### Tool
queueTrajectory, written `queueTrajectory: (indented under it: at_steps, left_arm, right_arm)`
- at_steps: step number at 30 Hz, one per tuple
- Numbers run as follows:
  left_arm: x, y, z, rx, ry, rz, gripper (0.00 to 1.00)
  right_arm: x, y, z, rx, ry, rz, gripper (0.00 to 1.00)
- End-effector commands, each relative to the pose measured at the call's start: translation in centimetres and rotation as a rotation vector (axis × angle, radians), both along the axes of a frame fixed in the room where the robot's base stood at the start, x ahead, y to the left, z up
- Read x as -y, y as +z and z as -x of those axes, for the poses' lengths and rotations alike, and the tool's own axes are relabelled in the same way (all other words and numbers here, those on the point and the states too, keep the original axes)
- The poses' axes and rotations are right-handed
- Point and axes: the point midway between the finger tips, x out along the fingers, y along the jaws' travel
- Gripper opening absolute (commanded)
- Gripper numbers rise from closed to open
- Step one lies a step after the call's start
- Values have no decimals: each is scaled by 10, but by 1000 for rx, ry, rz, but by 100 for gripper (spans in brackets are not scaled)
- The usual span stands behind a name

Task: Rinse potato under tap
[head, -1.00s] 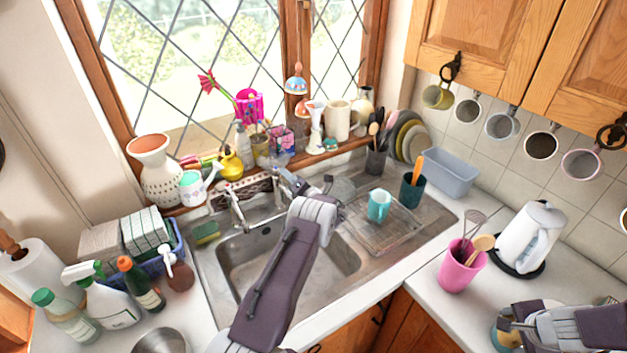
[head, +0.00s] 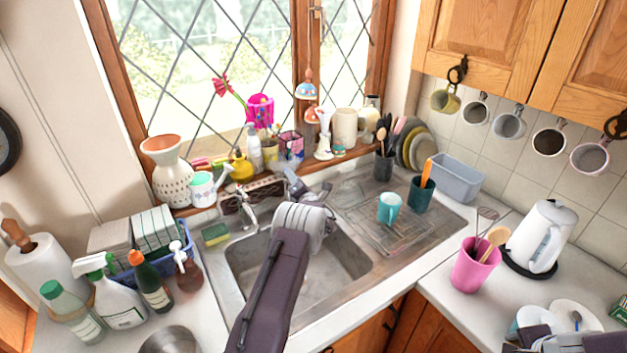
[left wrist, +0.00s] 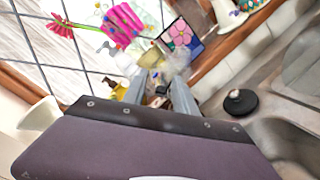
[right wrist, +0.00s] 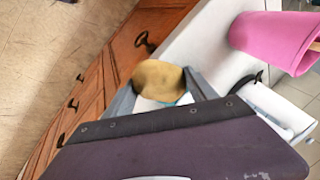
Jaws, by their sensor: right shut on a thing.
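The potato (right wrist: 160,80) is yellow-brown and round, held between the fingers of my right gripper (right wrist: 160,90) in the right wrist view, above the floor and beside the worktop edge. I cannot make it out in the head view. The metal tap (head: 244,207) stands at the back of the steel sink (head: 325,262). My left gripper (head: 305,186) is empty over the back of the sink, to the right of the tap, with its fingers apart. In the left wrist view my left gripper (left wrist: 158,85) points toward the windowsill; the tap is not clear there.
A teal mug (head: 389,208) stands on the drainer. A pink utensil pot (head: 474,265) and white kettle (head: 540,238) stand on the right worktop. Bottles and a blue basket (head: 128,283) crowd the left. Vases and ornaments line the sill (head: 330,162) behind the left gripper.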

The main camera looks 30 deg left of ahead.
Motion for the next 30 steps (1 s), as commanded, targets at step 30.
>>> queueTrajectory:
  at_steps: [30]
  left_arm:
    - [93,-2,73,0,1,0,33]
  right_arm:
    - [0,-22,0,0,0,0,7]
